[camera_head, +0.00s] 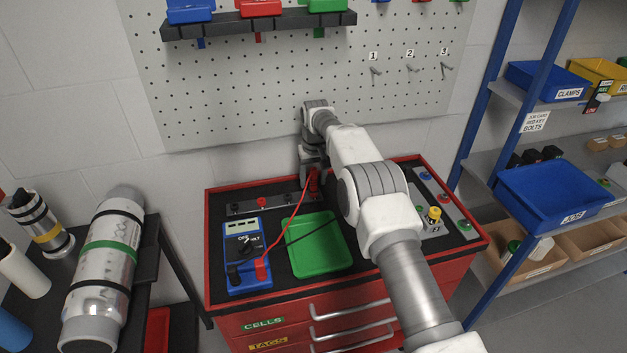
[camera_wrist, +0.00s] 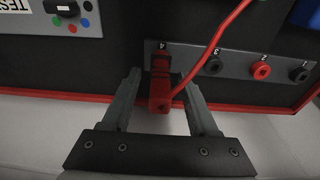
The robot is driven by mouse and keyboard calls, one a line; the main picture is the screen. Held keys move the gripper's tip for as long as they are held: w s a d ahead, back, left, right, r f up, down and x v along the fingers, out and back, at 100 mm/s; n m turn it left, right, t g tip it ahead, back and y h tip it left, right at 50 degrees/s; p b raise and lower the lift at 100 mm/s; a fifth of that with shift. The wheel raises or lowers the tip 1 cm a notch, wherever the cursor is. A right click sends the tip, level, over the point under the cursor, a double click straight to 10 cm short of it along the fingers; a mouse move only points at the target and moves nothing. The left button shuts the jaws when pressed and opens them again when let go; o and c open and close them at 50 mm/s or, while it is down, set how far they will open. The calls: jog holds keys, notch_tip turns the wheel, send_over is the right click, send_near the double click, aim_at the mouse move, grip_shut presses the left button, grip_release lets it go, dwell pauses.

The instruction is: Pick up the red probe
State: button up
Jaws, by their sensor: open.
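The red probe (camera_wrist: 160,88) stands at the end of a grey socket strip (camera_wrist: 208,60), beside the mark 4. In the wrist view it lies between the two fingers of my gripper (camera_wrist: 161,80), which is open, with gaps visible on both sides. In the head view the probe (camera_head: 315,183) is partly hidden by my gripper (camera_head: 311,176) at the back of the red cabinet top. Its red lead (camera_head: 285,228) runs forward to the blue multimeter (camera_head: 243,247). The probe's tip is hidden.
A green tray (camera_head: 318,250) lies beside the multimeter, with a dark lead crossing it. Another socket strip with a yellow-topped part (camera_head: 435,213) is on the right. A pegboard (camera_head: 250,95) rises behind the cabinet. A shelf with a blue bin (camera_head: 555,190) stands right.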

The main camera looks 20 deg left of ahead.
aim_at(313, 168)
jog(key=shift+f, duration=0.2)
grip_shut()
jog(key=shift+r, duration=0.1)
dwell(0.4)
notch_tip(313, 168, up, 4)
jog(key=shift+r, duration=0.1)
jog(key=d+r+b, duration=0.1)
jog(key=d+r, duration=0.5)
jog(key=d, duration=0.5)
jog(key=shift+s+d+r+b, duration=0.3)
jog(key=shift+s+d+b, duration=0.05)
jog(key=shift+r, duration=0.15)
jog(key=shift+r+p, duration=2.45)
jog(key=shift+r, duration=0.2)
